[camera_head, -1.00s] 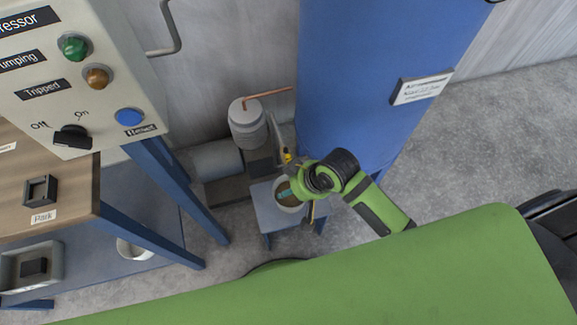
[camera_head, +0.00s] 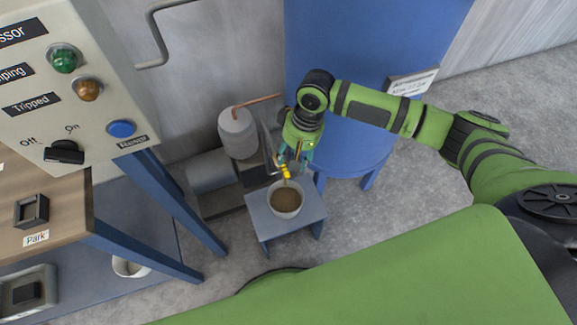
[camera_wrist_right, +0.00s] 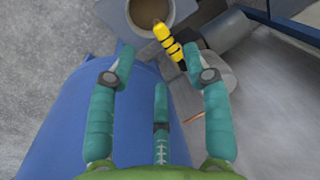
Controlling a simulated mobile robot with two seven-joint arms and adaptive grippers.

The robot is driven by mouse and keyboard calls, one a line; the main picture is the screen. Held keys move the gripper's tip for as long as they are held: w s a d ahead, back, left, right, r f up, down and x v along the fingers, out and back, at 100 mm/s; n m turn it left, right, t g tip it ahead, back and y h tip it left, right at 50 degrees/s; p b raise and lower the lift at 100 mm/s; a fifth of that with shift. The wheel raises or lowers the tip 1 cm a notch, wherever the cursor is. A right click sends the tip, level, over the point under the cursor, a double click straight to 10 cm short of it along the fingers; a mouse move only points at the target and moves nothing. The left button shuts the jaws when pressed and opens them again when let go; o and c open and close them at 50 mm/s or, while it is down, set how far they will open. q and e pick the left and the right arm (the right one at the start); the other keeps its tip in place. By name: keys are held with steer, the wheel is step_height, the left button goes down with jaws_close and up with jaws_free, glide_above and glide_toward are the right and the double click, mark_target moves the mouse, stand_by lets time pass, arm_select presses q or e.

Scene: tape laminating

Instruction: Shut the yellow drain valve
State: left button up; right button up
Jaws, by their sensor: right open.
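The yellow drain valve (camera_head: 285,173) sits just above a bowl, near the foot of the blue tank. In the right wrist view the yellow valve (camera_wrist_right: 168,39), with dark bands, shows just beyond the fingertips, between their two lines. Whether it is turned open or shut I cannot tell. My right gripper (camera_head: 293,157) reaches down beside the valve from above. Its teal fingers (camera_wrist_right: 160,58) are spread and empty in the wrist view. In the head view they partly cover the pipework behind the valve. My left gripper is not in view.
The bowl (camera_head: 298,209) of brown liquid stands on a small grey-blue stool (camera_head: 313,210) under the valve. The blue tank (camera_head: 370,60) rises behind my right arm. A grey compressor (camera_head: 237,135) with a copper pipe stands left. A control panel (camera_head: 95,130) and bench fill the left side.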

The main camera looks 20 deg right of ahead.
mark_target(284, 168)
steer(key=f, duration=0.2)
steer(key=a+f, duration=0.1)
steer(key=f, duration=0.2)
steer(key=shift+f, duration=0.35)
steer(key=shift+a, duration=0.1)
jaws_close()
